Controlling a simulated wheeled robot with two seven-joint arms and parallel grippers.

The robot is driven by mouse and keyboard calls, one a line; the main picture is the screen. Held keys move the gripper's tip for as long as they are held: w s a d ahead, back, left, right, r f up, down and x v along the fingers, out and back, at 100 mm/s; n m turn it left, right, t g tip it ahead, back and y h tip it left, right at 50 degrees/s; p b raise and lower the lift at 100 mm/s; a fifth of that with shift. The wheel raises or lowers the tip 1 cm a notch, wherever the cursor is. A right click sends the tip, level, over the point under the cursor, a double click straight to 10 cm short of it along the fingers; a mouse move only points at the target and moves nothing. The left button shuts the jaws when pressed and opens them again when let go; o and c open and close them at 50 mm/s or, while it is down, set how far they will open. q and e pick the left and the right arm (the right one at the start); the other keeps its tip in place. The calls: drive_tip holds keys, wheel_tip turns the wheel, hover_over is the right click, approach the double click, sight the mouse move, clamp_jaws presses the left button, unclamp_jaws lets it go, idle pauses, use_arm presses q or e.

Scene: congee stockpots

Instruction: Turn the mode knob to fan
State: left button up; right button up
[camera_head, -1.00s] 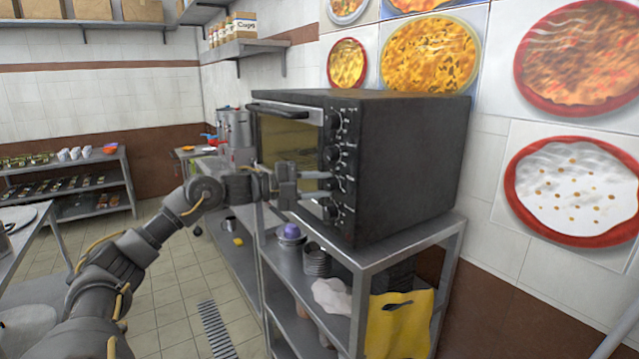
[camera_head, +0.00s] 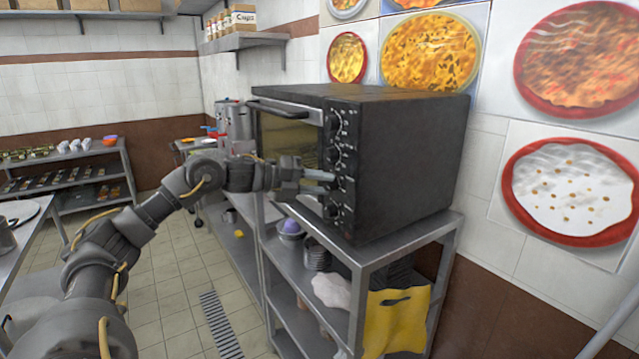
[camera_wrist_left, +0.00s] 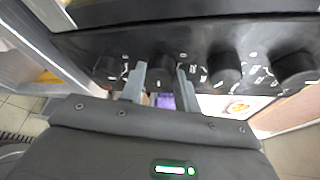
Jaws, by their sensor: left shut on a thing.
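The black toaster oven (camera_head: 410,160) stands on a steel shelf unit, with a column of several dark knobs on its front panel beside the glass door. My left gripper (camera_head: 332,181) reaches in from the left, its fingers at the knob third from the top. In the left wrist view my left gripper (camera_wrist_left: 160,86) has one finger on each side of this knob (camera_wrist_left: 160,70) and is shut on it. Other knobs (camera_wrist_left: 224,68) are clear of the fingers. The panel marks are too small to read, so I cannot tell the knob's setting. My right gripper is not in view.
The oven's door handle (camera_head: 285,108) runs along the top of the door, left of the knobs. The shelf unit (camera_head: 400,243) below holds bowls, a white cloth and a yellow bag (camera_head: 397,322). Tiled floor (camera_head: 175,290) is open at the left.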

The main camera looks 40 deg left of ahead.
use_arm(q)
drive_tip(key=shift+f, duration=0.1)
drive_tip(key=o, duration=1)
drive_tip(key=shift+c, duration=0.2)
drive_tip(key=shift+s+a+b, duration=0.25)
drive_tip(key=shift+b, duration=0.1)
drive_tip(key=b+v, duration=0.7)
drive_tip(key=v, duration=0.3)
